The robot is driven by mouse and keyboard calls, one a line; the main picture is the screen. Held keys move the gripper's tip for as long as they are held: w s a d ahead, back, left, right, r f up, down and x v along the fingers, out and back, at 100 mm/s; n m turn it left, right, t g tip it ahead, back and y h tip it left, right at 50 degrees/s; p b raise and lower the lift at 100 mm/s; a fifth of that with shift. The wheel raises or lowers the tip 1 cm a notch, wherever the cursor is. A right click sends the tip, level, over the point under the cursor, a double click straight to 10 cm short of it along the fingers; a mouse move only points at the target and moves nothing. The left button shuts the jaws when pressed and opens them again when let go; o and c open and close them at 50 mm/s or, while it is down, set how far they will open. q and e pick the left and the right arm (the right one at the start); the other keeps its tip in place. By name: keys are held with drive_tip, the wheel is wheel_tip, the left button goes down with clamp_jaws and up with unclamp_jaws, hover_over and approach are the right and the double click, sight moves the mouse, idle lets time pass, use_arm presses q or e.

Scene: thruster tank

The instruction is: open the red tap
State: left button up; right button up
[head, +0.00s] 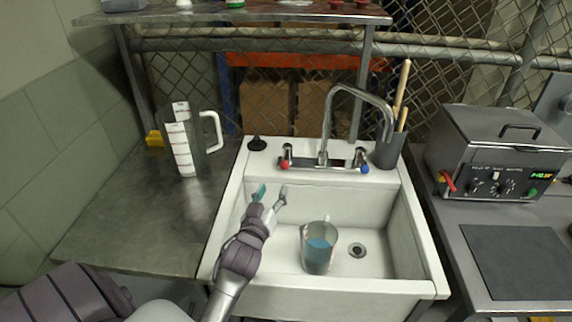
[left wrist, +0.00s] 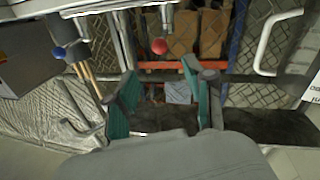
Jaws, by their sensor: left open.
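The red tap (head: 285,164) is the left knob on the chrome faucet base behind the white sink (head: 232,200). A blue tap (head: 364,169) is at the right end of the same base. In the left wrist view the red tap (left wrist: 159,46) shows beyond the fingertips, and the blue tap (left wrist: 58,52) is at the left. My left gripper (head: 270,191) is over the sink's left part, below and in front of the red tap and apart from it. It is open and empty, with its two teal-padded fingers (left wrist: 160,90) spread. My right gripper is not in view.
A clear jug with blue liquid (head: 318,252) stands in the sink near the drain (head: 357,250). The faucet spout (head: 360,92) arches above. A black stopper (head: 257,143) sits on the sink's back left ledge. A measuring jug (head: 184,140) stands on the left counter.

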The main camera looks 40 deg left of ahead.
sight(283, 167)
use_arm(q)
drive_tip(key=p+x, duration=0.1)
drive_tip(key=x, duration=1)
drive_tip(key=shift+w, duration=0.1)
drive_tip(key=shift+w+a, duration=0.1)
drive_tip(key=shift+w, duration=0.3)
clamp_jaws()
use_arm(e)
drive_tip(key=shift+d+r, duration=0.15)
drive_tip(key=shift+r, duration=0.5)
